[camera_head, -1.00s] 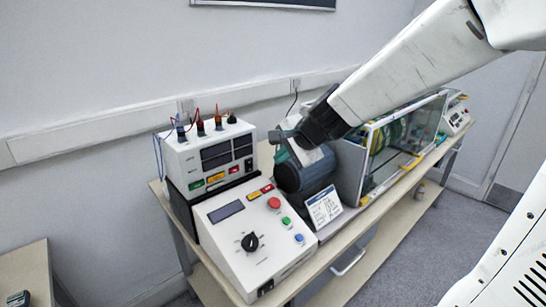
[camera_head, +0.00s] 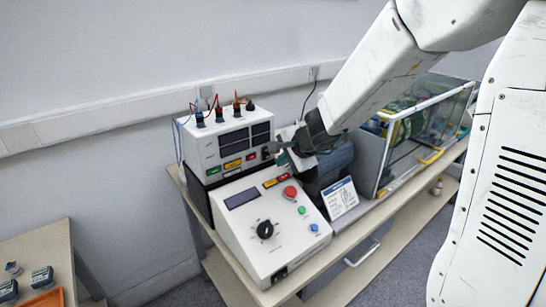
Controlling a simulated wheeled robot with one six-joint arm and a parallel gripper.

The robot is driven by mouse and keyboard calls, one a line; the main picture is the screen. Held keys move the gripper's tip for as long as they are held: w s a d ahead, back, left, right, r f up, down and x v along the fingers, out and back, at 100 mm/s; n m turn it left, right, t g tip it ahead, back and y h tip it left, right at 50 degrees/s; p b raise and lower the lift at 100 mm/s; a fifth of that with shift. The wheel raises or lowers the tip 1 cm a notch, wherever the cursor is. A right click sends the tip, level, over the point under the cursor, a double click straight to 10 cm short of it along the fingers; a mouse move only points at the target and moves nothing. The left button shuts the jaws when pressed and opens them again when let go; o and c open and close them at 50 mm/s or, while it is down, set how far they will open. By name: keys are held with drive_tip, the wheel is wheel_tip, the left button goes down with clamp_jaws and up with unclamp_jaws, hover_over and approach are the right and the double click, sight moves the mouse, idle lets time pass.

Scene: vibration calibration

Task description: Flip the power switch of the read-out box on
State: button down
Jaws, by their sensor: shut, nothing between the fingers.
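The read-out box (camera_head: 226,150) is a white case with dark displays and coloured labels on its front and terminals with leads on top. It stands on the back of a sloped control console (camera_head: 268,228). A small black switch (camera_head: 265,153) sits at the lower right of the box's front. My gripper (camera_head: 275,147) is shut and empty, its tips right beside this switch. I cannot tell whether they touch it, nor which way the switch is set.
The console carries a knob (camera_head: 265,229), a red button (camera_head: 290,192) and smaller buttons. A sign card (camera_head: 340,198) and a clear-sided enclosure (camera_head: 413,147) stand to the right. A side table (camera_head: 35,257) with small devices is at lower left.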

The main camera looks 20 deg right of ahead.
sight(267, 156)
drive_tip(key=shift+w+a+f, duration=0.15)
drive_tip(key=shift+w+a, duration=0.05)
drive_tip(key=shift+w, duration=0.5)
drive_tip(key=shift+w+a+f, duration=0.15)
drive_tip(key=shift+w+a, duration=0.1)
drive_tip(key=shift+w, duration=0.45)
drive_tip(key=shift+w+a+f, duration=0.15)
drive_tip(key=shift+w+a, duration=0.05)
drive_tip(key=shift+w, duration=0.5)
drive_tip(key=shift+w+a+f, duration=0.1)
drive_tip(key=shift+w+f, duration=0.05)
drive_tip(key=shift+w, duration=0.05)
drive_tip(key=shift+r, duration=0.9)
drive_tip(key=s, duration=0.1)
drive_tip(key=s+d, duration=0.1)
drive_tip(key=s, duration=0.1)
drive_tip(key=s+r, duration=0.1)
drive_tip(key=shift+s+d+r, duration=0.1)
drive_tip(key=shift+s+d, duration=0.15)
drive_tip(key=v, duration=0.9)
